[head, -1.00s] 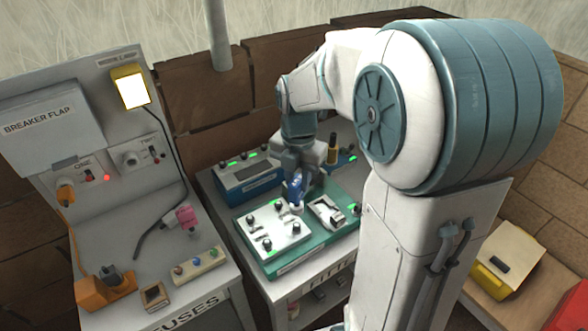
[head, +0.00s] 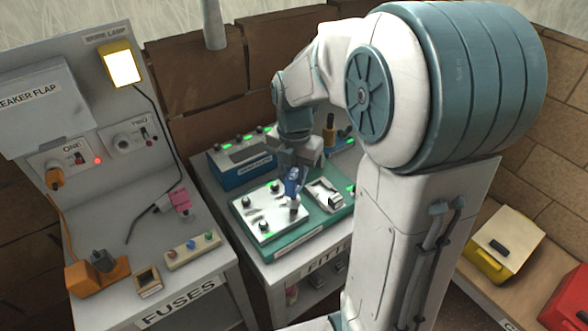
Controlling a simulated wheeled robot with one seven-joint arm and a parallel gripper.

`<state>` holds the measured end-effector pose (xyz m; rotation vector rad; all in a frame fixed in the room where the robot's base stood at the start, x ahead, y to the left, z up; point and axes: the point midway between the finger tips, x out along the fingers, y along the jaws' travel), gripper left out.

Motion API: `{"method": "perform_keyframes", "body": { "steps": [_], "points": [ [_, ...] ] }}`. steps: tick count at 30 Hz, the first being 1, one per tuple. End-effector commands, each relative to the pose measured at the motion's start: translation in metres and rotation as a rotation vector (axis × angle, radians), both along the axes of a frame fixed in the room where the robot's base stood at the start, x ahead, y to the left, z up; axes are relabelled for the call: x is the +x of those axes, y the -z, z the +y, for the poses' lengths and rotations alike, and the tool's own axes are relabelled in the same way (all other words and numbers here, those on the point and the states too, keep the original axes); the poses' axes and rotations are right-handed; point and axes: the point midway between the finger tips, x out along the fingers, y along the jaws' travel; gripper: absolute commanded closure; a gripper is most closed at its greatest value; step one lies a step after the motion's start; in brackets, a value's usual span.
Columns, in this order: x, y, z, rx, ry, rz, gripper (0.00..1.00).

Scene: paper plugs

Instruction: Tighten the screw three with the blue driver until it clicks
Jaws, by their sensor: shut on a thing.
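My gripper (head: 296,164) is shut on the blue driver (head: 292,183), which points down over the white plate (head: 262,222). The driver's lower end is at the dark screw (head: 294,204) near the plate's right side; I cannot tell whether it is seated in it. Other dark screws stand at the plate's back left (head: 245,202), back right (head: 274,187) and front (head: 264,227). The plate lies on a teal base (head: 285,243). The screw numbers are too small to read.
A blue box (head: 242,169) with green lights stands behind the base. A white fitting (head: 325,194) sits right of the plate. At left is the fuse bench with an orange block (head: 97,274), a pink plug (head: 179,202) and a lit lamp (head: 122,66). A yellow box (head: 502,246) is at right.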

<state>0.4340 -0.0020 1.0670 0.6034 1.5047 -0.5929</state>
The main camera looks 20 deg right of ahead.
Motion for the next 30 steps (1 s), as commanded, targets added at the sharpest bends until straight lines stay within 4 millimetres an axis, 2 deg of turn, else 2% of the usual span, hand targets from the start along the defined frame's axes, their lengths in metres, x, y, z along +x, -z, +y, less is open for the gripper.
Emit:
{"method": "perform_keyframes", "body": {
  "steps": [14,30],
  "points": [
    [0.0000,0.0034,0.0000,0.000,-0.025,0.000,1.00],
    [-0.0004,-0.0016,-0.0007,0.000,-0.598,0.004,1.00]
  ]
}}
